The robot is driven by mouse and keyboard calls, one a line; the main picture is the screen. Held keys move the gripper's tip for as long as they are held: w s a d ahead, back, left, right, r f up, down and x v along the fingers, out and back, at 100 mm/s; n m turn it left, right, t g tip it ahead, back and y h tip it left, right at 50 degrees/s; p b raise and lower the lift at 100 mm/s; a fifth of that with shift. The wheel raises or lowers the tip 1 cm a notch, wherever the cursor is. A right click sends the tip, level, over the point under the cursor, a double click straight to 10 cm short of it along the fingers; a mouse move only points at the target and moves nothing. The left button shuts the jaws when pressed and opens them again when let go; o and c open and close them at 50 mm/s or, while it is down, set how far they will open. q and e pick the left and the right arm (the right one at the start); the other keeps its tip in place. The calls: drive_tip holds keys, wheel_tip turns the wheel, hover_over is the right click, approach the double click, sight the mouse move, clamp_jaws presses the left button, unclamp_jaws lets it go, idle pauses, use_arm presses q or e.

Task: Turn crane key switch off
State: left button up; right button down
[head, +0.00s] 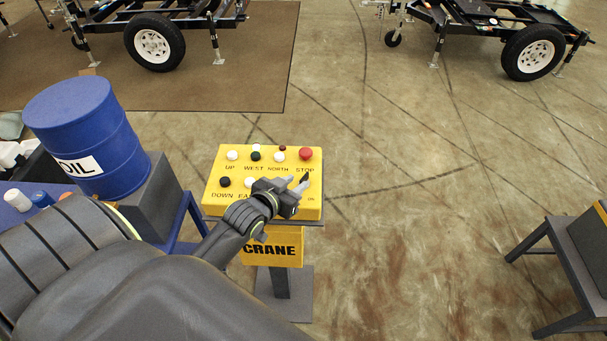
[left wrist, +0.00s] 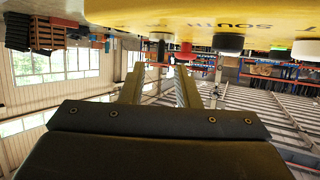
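The yellow crane control box (head: 313,206) stands on a post, with labelled buttons on its sloped top. My left gripper (head: 296,184) reaches over the lower right of the panel, by the "ON" label. Its two fingers are apart, and nothing shows held between them. In the left wrist view the fingers (left wrist: 160,78) point at the yellow panel along the top edge. A small dark key switch (left wrist: 160,42) lies in line with the gap, at or just beyond the fingertips; contact cannot be told. In the head view the gripper partly hides the switch and the SOUTH button.
The red STOP button (head: 305,153) sits above the gripper on the panel. A black button (left wrist: 228,43) is beside the fingers. A blue oil barrel (head: 88,135) stands left of the box. A table (head: 567,250) is at the right. The floor between is clear; trailers stand behind.

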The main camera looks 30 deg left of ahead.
sight(302, 179)
use_arm(q)
drive_tip(key=shift+p+x, duration=0.45)
drive_tip(key=shift+x, duration=2.15)
drive_tip(key=shift+c, duration=0.3)
clamp_jaws()
